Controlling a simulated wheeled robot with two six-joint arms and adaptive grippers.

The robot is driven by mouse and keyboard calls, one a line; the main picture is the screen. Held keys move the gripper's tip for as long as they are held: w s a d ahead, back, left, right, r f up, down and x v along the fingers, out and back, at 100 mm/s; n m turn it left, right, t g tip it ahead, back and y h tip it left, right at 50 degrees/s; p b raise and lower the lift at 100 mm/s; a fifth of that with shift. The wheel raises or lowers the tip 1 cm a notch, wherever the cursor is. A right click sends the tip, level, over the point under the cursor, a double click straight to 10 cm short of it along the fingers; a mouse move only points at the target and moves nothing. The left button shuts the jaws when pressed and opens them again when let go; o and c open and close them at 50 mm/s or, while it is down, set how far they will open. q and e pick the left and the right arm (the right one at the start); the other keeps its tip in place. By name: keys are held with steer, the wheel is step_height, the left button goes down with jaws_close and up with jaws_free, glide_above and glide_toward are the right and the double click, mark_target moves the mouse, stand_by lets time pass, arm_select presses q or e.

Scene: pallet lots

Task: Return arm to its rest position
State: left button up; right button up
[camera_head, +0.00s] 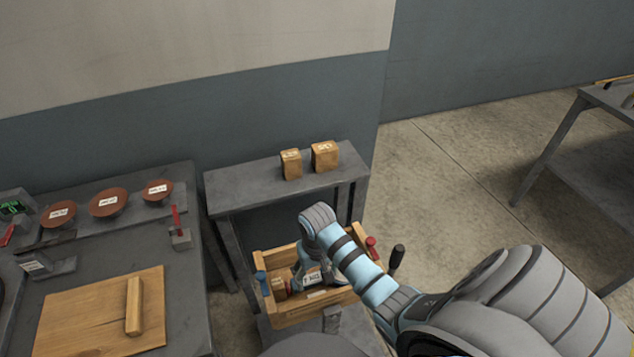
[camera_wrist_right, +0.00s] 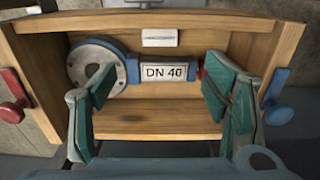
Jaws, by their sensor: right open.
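My right arm (camera_head: 350,262) comes in from the lower right and bends down over a wooden crate (camera_head: 312,314). My right gripper (camera_head: 308,278) is low in the crate, partly hidden by the wrist. In the right wrist view its green-padded fingers (camera_wrist_right: 160,88) are spread wide and open. A fitting labelled DN 40 (camera_wrist_right: 170,73), with a round grey flange at its left and blue collars, lies in the crate between and beyond the fingers. I cannot tell whether a finger touches it. The left gripper is not in view.
The crate has red (camera_head: 371,246) and blue (camera_head: 262,282) side clamps or handles. Behind it a grey shelf (camera_head: 235,190) carries two cardboard boxes (camera_head: 324,156). At left a workbench (camera_head: 190,310) holds a wooden board (camera_head: 90,318) and several brown discs. Open floor lies right.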

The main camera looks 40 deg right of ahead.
steer(key=shift+r, duration=0.3)
